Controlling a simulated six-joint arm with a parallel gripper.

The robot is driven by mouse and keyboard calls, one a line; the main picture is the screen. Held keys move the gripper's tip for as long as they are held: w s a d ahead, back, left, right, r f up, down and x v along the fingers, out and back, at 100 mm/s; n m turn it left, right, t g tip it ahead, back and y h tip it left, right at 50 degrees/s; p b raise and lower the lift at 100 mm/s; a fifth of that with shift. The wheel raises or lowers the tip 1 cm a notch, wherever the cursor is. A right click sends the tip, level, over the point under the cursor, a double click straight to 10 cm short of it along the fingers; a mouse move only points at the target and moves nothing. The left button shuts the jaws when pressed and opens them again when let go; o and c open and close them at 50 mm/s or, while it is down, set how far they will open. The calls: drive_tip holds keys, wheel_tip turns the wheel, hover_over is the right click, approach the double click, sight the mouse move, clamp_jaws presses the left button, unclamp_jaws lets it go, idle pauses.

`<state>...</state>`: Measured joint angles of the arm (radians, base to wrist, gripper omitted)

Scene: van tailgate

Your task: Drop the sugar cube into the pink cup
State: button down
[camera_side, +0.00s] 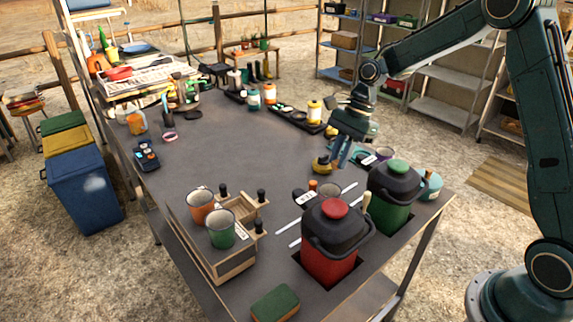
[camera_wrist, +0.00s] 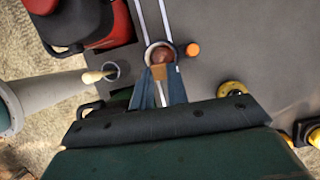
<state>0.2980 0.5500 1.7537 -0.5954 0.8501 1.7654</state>
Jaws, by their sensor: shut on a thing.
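My gripper (camera_side: 340,163) points down over the right part of the grey table. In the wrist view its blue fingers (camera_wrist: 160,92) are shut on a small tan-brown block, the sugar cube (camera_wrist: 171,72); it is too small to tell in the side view. Just past the fingertips in the wrist view is a pale-rimmed round cup (camera_wrist: 148,53) with brown contents, partly covered by the fingers. It appears to be the greyish cup (camera_side: 330,189) in the side view. Its colour is unclear. Another cup, pinkish-purple (camera_side: 384,153), stands behind the green canister.
A red canister (camera_side: 329,260) and a green canister (camera_side: 390,205) stand near the cup. An orange cylinder (camera_wrist: 193,49) sits beside it, and a yellow-based item (camera_wrist: 232,88) lies to the right. A wooden caddy (camera_side: 235,262) holds cups. The table's middle is clear.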

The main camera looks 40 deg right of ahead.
drive_tip(key=shift+s+d, duration=0.15)
drive_tip(key=shift+f, duration=0.1)
drive_tip(key=shift+f, duration=2.9)
drive_tip(key=c, duration=1.3)
unclamp_jaws()
drive_tip(key=v, duration=1.4)
